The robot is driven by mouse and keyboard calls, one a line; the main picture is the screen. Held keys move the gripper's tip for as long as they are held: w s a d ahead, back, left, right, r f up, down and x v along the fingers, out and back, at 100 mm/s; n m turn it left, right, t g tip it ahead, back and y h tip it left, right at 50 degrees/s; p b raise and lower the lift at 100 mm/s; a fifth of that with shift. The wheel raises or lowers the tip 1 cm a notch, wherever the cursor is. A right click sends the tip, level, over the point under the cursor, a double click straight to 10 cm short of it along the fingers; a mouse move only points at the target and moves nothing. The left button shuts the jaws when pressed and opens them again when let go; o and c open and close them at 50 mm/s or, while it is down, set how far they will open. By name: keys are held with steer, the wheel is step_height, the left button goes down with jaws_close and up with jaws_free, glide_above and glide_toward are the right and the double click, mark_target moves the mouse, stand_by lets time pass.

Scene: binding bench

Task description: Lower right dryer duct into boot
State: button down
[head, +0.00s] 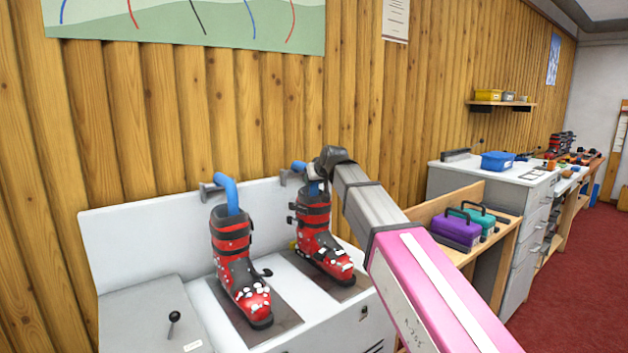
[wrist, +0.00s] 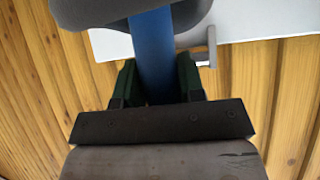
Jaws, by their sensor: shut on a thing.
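The right duct is a blue tube (head: 299,167) that shows beside my gripper (head: 320,168) in the head view. In the wrist view the blue tube (wrist: 152,55) runs between the dark green finger pads of my gripper (wrist: 156,82), which is shut on it. The right boot (head: 318,237) is red and black and stands upright just below my gripper. A bit of blue shows at the boot's top opening, but my gripper hides much of it, so I cannot tell how deep the tube's end is. The left duct (head: 227,190) reaches down into the left boot (head: 238,262).
Both boots stand on dark pads on a white dryer (head: 140,232) with a back panel, against a wood-slat wall. A lever (head: 174,318) stands at the front left. Purple (head: 455,231) and teal cases sit on a wooden shelf to the right.

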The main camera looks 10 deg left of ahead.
steer(key=c, duration=0.7)
jaws_free()
steer(key=shift+f, duration=0.2)
steer(key=shift+c, duration=0.2)
steer(key=shift+r, duration=0.1)
steer(key=v, duration=1)
steer(key=shift+s+d+r, duration=0.25)
steer(key=shift+d, duration=0.05)
